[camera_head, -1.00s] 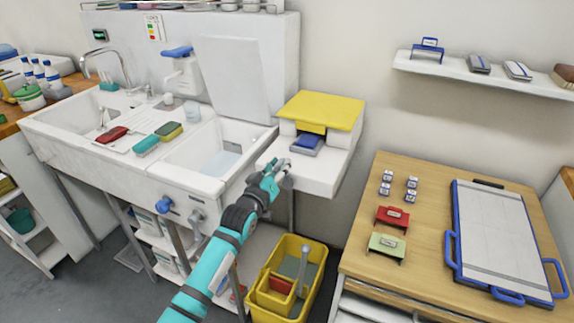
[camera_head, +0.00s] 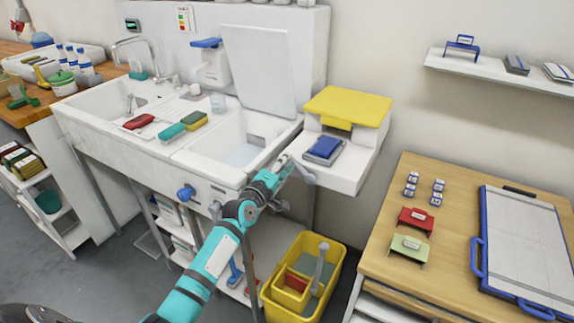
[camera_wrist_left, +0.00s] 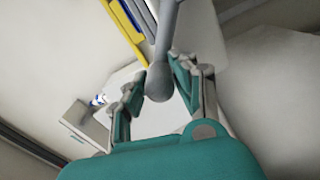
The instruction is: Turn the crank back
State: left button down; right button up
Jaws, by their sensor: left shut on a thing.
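The crank (camera_head: 304,172) is a grey arm with a rounded knob at the left side of a white unit with a yellow top (camera_head: 347,104). My left gripper (camera_head: 284,163) is at the crank, in front of the unit's left edge. In the left wrist view, the grey crank knob (camera_wrist_left: 159,84) sits between the two teal fingers, and its rod runs up out of the picture. The left gripper is shut on the knob. The fingertips are small and partly hidden in the head view. My right gripper is not in view.
A white sink (camera_head: 205,168) with a raised lid stands to the left of the unit. A blue pad (camera_head: 324,150) lies on the unit's white shelf. Below stands a yellow bucket (camera_head: 285,308). A wooden table (camera_head: 440,255) with a board is at the right.

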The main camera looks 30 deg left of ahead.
pick_arm(q)
jog(key=shift+f+n, duration=0.15)
jog(key=shift+n, duration=0.25)
jog(key=c, duration=1.4)
grip_release()
jog(key=shift+c, duration=0.2)
jog(key=o, duration=0.4)
jog(key=shift+w+f, duration=0.1)
jog(key=shift+w, duration=0.1)
jog(key=shift+s, duration=0.15)
